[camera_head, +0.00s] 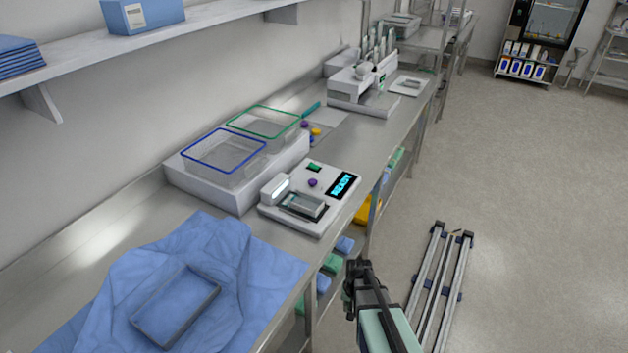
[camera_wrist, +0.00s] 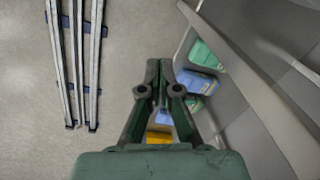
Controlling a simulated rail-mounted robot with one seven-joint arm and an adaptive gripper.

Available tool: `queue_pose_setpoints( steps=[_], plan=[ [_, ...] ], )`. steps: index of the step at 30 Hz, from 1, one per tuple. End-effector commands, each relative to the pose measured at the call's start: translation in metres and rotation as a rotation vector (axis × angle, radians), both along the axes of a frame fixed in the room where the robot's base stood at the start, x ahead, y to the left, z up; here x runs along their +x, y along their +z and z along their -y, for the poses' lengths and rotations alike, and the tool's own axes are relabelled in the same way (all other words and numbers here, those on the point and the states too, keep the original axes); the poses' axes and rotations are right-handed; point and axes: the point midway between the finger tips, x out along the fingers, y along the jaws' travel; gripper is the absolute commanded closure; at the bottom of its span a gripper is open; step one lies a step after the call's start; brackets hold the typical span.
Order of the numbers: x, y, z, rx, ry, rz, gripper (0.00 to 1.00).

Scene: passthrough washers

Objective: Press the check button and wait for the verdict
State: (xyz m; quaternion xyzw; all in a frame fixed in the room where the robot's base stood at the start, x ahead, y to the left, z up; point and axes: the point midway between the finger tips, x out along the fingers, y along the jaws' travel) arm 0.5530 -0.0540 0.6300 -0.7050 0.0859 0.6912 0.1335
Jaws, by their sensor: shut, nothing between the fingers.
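A pale checking device (camera_head: 325,224) sits on the steel bench in the head view. Its dark display (camera_head: 343,185) shows cyan text that seems to read "READY". A green button-like patch (camera_head: 314,167) is at its back edge, and a small purple round piece (camera_head: 312,183) lies on its top; I cannot tell for sure which is the check button. A metal tray (camera_head: 303,206) sits at its front. My gripper (camera_head: 358,268) is off the bench's front edge, apart from the device. Its fingers (camera_wrist: 160,68) are closed together and empty in the wrist view.
Blue-rimmed (camera_head: 223,151) and green-rimmed (camera_head: 263,121) bins stand behind the device. A blue cloth with a grey tray (camera_head: 176,306) covers the near bench. Coloured packs (camera_wrist: 203,54) lie on a shelf below. My rails run along the floor.

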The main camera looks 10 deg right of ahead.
Motion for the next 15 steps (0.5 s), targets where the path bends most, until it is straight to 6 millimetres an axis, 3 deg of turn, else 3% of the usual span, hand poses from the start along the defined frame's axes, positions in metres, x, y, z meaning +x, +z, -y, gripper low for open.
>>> queue_pose_setpoints(
  steps=[1,3,15],
  plan=[
    [0.023,0.012,0.007,-0.001,-0.018,0.037,1.0],
    [0.048,0.028,0.016,-0.003,-0.044,0.085,1.0],
    [0.176,0.139,0.073,-0.009,-0.181,0.35,1.0]
  ],
)
